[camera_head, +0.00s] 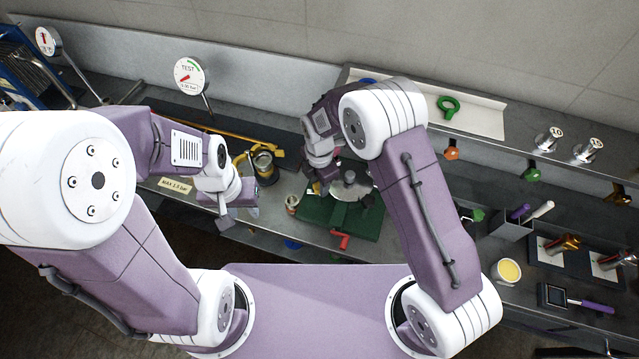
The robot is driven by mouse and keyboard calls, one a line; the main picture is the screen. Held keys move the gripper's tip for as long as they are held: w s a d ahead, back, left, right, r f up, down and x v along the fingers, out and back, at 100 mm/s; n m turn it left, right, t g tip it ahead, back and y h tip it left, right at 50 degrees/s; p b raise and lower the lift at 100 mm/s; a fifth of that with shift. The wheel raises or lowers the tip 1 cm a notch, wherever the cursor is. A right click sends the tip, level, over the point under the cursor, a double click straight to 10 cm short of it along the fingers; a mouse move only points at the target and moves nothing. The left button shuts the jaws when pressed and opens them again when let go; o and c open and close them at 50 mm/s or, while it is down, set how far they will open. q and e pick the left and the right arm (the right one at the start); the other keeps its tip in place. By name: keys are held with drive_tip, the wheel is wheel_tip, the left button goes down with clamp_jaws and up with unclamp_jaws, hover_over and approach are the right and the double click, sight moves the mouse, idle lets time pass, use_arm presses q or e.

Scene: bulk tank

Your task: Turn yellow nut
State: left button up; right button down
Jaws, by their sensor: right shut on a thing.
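A yellow ring-shaped part (262,162), which looks like the yellow nut, sits around an upright fitting on the bench, beside a long yellow bar (215,125). My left gripper (238,208) is just in front and to the left of it; its jaw gap is too small to make out. My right gripper (322,180) is low over a green block (320,212), shut at a grey metal part (350,187) with a round plate. The wrist hides most of that grip. A red handle (339,240) sticks out at the block's front.
A test gauge (189,75) stands behind on a stem. A green ring key (448,106) lies on a white tray (485,122) at the back.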

drive_tip(key=shift+n, duration=2.2)
drive_tip(key=c, duration=1)
unclamp_jaws()
wheel_tip(320, 180, up, 8)
drive_tip(key=shift+f+b, duration=0.1)
drive_tip(key=shift+b, duration=1.1)
drive_tip(key=shift+r, duration=0.6)
